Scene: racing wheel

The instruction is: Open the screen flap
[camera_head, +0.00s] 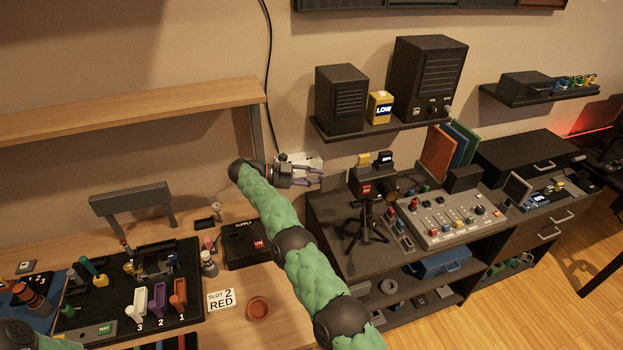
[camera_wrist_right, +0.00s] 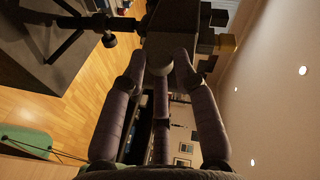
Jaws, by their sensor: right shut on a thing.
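A dark camera (camera_head: 378,184) stands on a small black tripod (camera_head: 366,222) on the dark cabinet. A dark flat screen flap (camera_head: 334,181) stands out from the left side of the camera. My right gripper (camera_head: 318,178) reaches in from the left, with its fingers at the flap's left edge. In the right wrist view, the fingers (camera_wrist_right: 160,68) are closed in on the dark flap (camera_wrist_right: 172,22), which hides most of the camera behind it. The exact contact is hard to see. My left gripper is not in view; only a piece of the green left arm shows at the bottom left.
A control panel with knobs (camera_head: 447,214) stands right of the tripod. Black speakers (camera_head: 341,101) and a yellow LOW box (camera_head: 380,107) sit on the shelf above. The wooden bench (camera_head: 283,291) is at left.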

